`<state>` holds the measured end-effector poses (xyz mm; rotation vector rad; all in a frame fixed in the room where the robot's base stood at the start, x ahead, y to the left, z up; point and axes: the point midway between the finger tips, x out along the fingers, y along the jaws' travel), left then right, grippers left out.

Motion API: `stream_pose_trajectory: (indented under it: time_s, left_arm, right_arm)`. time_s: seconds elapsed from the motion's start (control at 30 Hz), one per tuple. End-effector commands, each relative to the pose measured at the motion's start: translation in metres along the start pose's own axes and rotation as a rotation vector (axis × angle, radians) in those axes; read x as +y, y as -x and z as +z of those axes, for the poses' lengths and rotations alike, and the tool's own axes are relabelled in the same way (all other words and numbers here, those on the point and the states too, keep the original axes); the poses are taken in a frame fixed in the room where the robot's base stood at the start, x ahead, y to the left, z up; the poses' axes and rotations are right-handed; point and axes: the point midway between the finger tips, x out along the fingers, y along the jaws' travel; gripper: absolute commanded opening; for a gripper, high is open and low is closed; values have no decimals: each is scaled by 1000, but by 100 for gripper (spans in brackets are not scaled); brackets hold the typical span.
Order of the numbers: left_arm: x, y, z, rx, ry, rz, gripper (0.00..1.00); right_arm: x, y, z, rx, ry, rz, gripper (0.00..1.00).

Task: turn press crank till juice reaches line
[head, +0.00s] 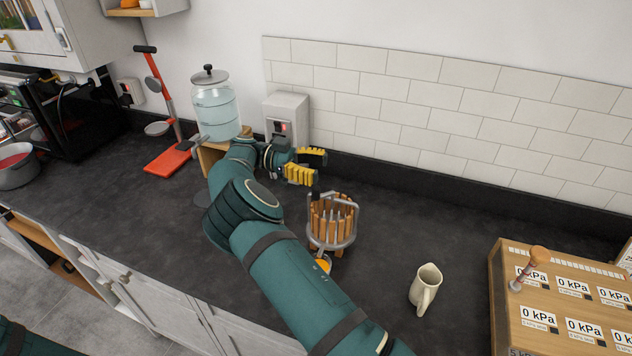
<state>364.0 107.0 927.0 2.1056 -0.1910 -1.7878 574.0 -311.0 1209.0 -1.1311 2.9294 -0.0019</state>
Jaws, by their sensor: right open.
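A small press (333,222) with a basket of upright wooden slats in a grey metal frame stands on the dark counter, right of my right arm. Small orange-yellow parts show low at its front, partly behind my arm. I cannot make out a crank on it, juice or a line. A cream jug (426,287) stands upright to its right, apart from it. My right gripper (320,167), with yellow fingers, is open and empty behind the press, near the wall. My left gripper is out of view.
A wooden panel box (497,290) with several "0 kPa" labels and a wooden-knobbed handle (527,268) stands at the right. A red lever stand (170,158), glass dispenser (215,108) and grey wall box (287,117) are at the back left. Counter beyond the jug is clear.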

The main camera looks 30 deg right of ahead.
Motion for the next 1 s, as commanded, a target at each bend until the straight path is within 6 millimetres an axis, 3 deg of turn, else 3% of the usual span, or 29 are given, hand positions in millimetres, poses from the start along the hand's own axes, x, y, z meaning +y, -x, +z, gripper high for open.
stream_pose_trajectory:
  time_s: [0.1,0.3,1.0]
  left_arm:
    - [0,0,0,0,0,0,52]
    - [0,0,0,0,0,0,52]
    - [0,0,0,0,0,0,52]
  right_arm:
    - [0,0,-17,0,-2,0,52]
    - [0,0,-32,0,0,0,52]
    - [0,0,-32,1,0,1,52]
